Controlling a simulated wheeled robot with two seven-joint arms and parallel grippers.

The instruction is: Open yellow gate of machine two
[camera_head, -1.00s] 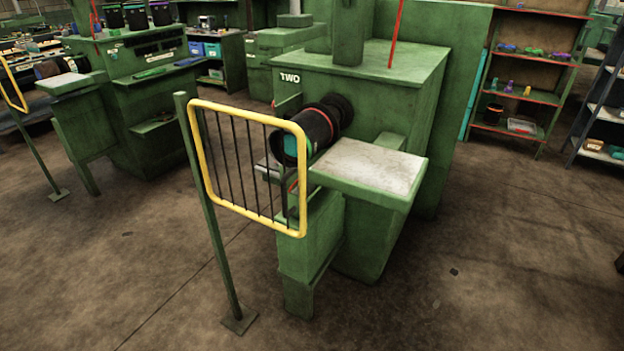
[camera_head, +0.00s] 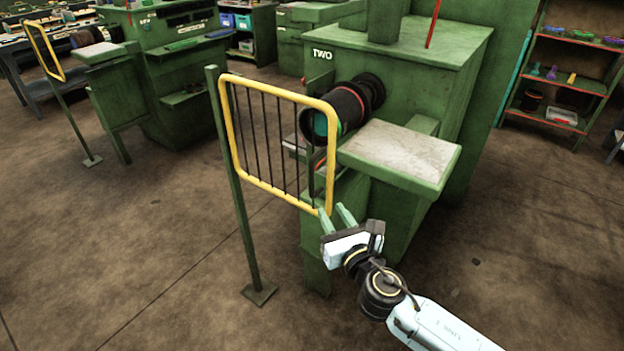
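The yellow gate (camera_head: 334,152) of machine two stands in front of the green machine marked TWO (camera_head: 402,75). It is a yellow frame with dark vertical bars, carried on a green post (camera_head: 233,180) at its left side. The gate stands across the front of the machine's dark cylinder (camera_head: 346,105). My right gripper (camera_head: 335,212) is at the gate's lower right corner. Its two fingers point up and are apart, with nothing seen between them. I cannot tell whether a finger touches the frame. My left gripper is not in view.
A grey-topped green ledge (camera_head: 400,152) juts from machine two, just behind my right gripper. Another green machine with a yellow gate (camera_head: 42,50) stands at the left. A shelf (camera_head: 570,85) stands at the back right. The floor in front is clear.

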